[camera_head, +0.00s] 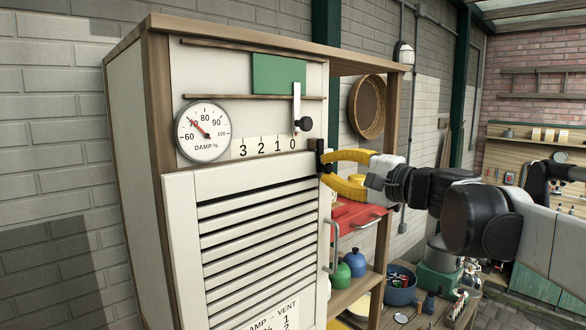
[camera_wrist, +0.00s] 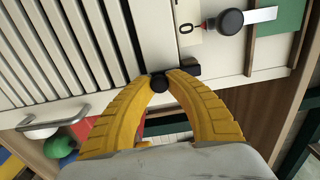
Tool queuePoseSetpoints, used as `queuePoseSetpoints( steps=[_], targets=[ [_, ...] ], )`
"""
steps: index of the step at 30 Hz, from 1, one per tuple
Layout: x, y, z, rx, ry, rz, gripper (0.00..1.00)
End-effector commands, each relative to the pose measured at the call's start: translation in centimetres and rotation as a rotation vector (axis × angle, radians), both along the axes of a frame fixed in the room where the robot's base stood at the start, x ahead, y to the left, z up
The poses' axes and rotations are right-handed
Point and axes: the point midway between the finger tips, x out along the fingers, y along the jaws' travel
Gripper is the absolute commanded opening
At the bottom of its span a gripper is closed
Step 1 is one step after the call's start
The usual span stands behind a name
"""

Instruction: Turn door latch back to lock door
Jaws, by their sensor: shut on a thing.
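My gripper (camera_head: 325,168) has yellow curved fingers and sits at the upper right corner of the cabinet door. The slatted white door (camera_head: 184,240) looks shut in the frame. The black door latch (camera_head: 320,150) is at that corner. In the wrist view the fingertips of my gripper (camera_wrist: 160,76) are closed around the round black knob of the latch (camera_wrist: 159,84). A dark block of the latch also shows just right of the fingertips. The fingers hide part of the latch, so its exact angle is hard to tell.
Above the door are a damp dial (camera_head: 203,131), a scale numbered 3 to 0, and a black slider knob (camera_head: 304,124) at 0. The door handle (camera_head: 334,246) is below my gripper. Open shelves on the right hold a red box (camera_head: 352,215) and green and blue round vessels.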

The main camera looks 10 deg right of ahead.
Motion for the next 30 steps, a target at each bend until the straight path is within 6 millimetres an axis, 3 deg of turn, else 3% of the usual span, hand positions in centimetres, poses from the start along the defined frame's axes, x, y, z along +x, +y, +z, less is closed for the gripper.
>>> queuePoseSetpoints(
  steps=[3, 4, 6, 17, 30],
  targets=[
    [0.0, 0.0, -0.1, -0.001, 0.0, 0.0, 0.0],
    [0.0, 0.0, -0.1, -0.001, 0.0, 0.0, 0.26],
    [0.0, 0.0, -0.1, -0.001, 0.0, 0.0, 0.41],
    [-0.4, -0.3, 0.0, -0.001, -0.001, -0.001, 0.41],
    [-7.5, -5.5, 0.0, -0.001, -0.001, -0.004, 0.41]
  ],
)
